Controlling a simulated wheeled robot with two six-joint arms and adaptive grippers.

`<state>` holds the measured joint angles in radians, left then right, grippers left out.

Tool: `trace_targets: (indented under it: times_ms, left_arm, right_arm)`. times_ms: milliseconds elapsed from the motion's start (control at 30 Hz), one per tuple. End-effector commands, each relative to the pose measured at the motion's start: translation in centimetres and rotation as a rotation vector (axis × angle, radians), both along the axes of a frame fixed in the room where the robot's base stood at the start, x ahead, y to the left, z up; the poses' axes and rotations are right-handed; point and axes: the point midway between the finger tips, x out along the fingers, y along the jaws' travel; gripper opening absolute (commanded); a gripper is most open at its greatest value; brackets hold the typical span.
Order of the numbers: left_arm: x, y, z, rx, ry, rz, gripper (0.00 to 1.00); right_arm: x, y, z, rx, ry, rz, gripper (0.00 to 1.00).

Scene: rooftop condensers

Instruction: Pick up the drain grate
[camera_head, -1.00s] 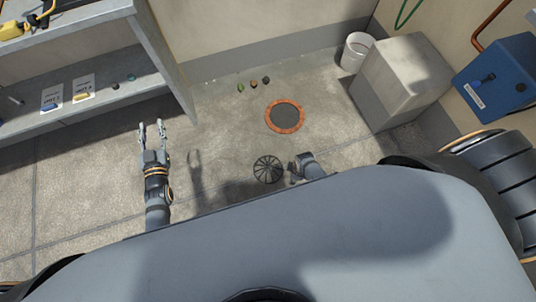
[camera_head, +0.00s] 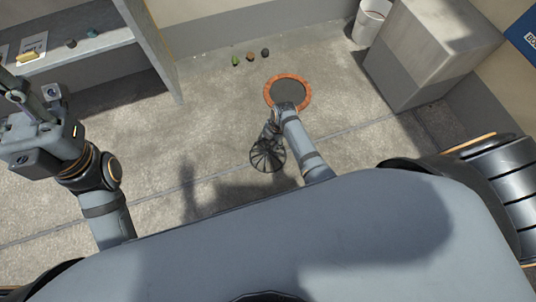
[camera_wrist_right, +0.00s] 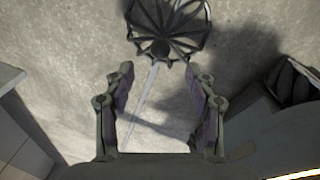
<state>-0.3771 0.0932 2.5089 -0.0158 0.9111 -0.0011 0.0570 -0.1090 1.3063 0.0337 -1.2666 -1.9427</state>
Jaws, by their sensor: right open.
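The drain grate (camera_head: 268,156) is a dark, round, spoked piece on the concrete floor. It also shows at the top of the right wrist view (camera_wrist_right: 168,28), its top edge cut off by the frame. My right gripper (camera_head: 268,128) is beside the grate in the head view, partly hidden by its own wrist. In the right wrist view its two fingers (camera_wrist_right: 160,75) are apart with only bare floor between them, and the grate lies beyond the tips. My left gripper (camera_head: 36,92) is raised at the left edge, its fingers apart and empty.
An orange-rimmed round drain (camera_head: 288,92) with a dark middle is in the floor behind the grate. Several small lumps (camera_head: 250,56) lie near the wall. A shelf unit (camera_head: 150,50) stands left; a grey block (camera_head: 425,55) and white bucket (camera_head: 369,22) stand right.

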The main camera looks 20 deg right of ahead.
Motion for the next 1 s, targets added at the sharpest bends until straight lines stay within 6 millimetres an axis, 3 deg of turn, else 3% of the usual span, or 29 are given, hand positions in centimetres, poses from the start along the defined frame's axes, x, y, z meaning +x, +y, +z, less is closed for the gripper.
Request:
trace_targets:
  times_ms: [33,100,367,667,900,1000]
  left_arm:
    - [-0.7,-0.1,-1.1,0.002,-0.036,0.001,0.40]
    - [-0.5,-0.1,-2.1,0.002,-0.028,0.008,0.40]
    - [-0.4,-0.1,-2.6,0.003,-0.027,0.015,0.40]
    - [-0.2,-0.3,-7.0,0.012,-0.023,0.040,0.40]
    - [-0.1,-0.4,-6.7,0.015,-0.020,0.042,0.40]
    - [-0.2,-0.4,-6.7,0.014,-0.022,0.042,0.40]
  right_arm:
    - [0.1,0.2,-1.7,0.001,0.001,0.000,0.56]
    - [0.3,0.3,-2.9,0.000,-0.001,0.000,0.56]
    - [0.4,0.5,-3.9,0.000,0.000,-0.001,0.56]
    - [0.9,1.0,-8.5,0.000,-0.001,-0.001,0.56]
    - [0.9,1.0,-8.4,0.000,-0.001,-0.002,0.56]
    - [0.9,1.0,-8.4,0.000,-0.001,-0.002,0.43]
